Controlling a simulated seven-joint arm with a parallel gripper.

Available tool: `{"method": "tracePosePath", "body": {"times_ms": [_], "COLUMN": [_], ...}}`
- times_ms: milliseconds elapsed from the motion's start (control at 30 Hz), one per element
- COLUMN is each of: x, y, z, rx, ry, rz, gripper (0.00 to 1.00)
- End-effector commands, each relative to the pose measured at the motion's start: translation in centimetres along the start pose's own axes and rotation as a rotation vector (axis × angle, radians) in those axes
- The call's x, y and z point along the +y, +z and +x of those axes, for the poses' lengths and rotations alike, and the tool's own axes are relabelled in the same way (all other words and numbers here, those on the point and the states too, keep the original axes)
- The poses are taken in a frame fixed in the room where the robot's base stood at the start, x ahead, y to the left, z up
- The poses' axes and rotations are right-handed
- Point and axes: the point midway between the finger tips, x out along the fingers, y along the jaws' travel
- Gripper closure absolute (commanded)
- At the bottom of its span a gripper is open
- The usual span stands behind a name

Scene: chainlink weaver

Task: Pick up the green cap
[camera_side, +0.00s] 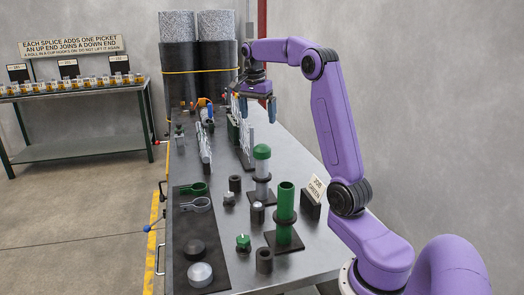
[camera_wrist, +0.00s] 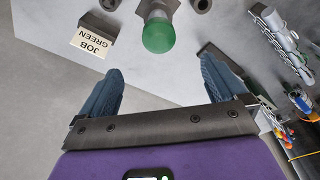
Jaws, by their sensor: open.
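A green domed cap (camera_side: 262,151) sits on top of an upright grey post (camera_side: 262,170) on the bench. The cap also shows in the wrist view (camera_wrist: 158,36), beyond the fingertips and between their lines. My gripper (camera_side: 257,107) is open and empty, high above the far part of the bench, above and behind the cap in the side view. In the wrist view its two blue fingers (camera_wrist: 160,75) are spread wide, with nothing between them.
An open green tube (camera_side: 285,202) stands in front of the capped post, beside a "JOB GREEN" sign (camera_side: 316,188). Black rings and a small green-topped piece (camera_side: 243,242) stand nearby. A dark mat (camera_side: 195,228) holds clamps and discs. Wire pickets (camera_side: 246,140) stand farther back.

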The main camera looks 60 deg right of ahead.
Motion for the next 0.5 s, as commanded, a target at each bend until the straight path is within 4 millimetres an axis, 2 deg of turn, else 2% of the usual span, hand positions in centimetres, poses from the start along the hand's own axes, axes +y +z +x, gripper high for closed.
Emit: {"method": "tracePosePath", "body": {"times_ms": [100,300,500], "x": [0.1,0.1,0.0], "y": [0.0,0.0,0.0], "z": [2.4,5.8,7.2], "rx": [-0.002,-0.002,0.0], "ry": [0.004,0.003,-0.001], "rz": [0.0,-0.002,-0.001], "gripper": [0.02,0.02,0.02]}}
